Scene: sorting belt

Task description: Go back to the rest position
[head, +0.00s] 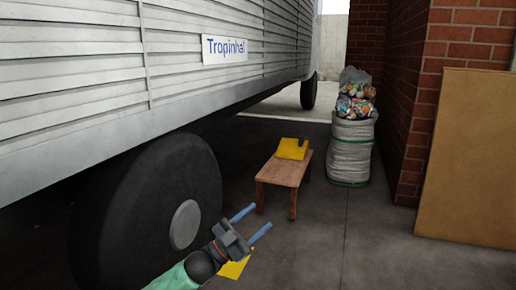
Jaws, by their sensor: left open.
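My left gripper (257,222) reaches in from the bottom of the head view. Its two blue fingers are spread apart with nothing between them. It is in front of a small wooden table (283,173), to the right of the truck's wheel. A yellow object (293,149) lies on the table top. Another yellow thing (236,269) shows low down, partly hidden behind my gripper. My right gripper is not in the picture.
A truck (100,65) with a large dark wheel (140,230) fills the left. A white sack (351,150) of colourful waste stands near a brick wall (470,40). A brown board (468,155) leans at the right. Grey floor (345,250) is clear at the lower middle.

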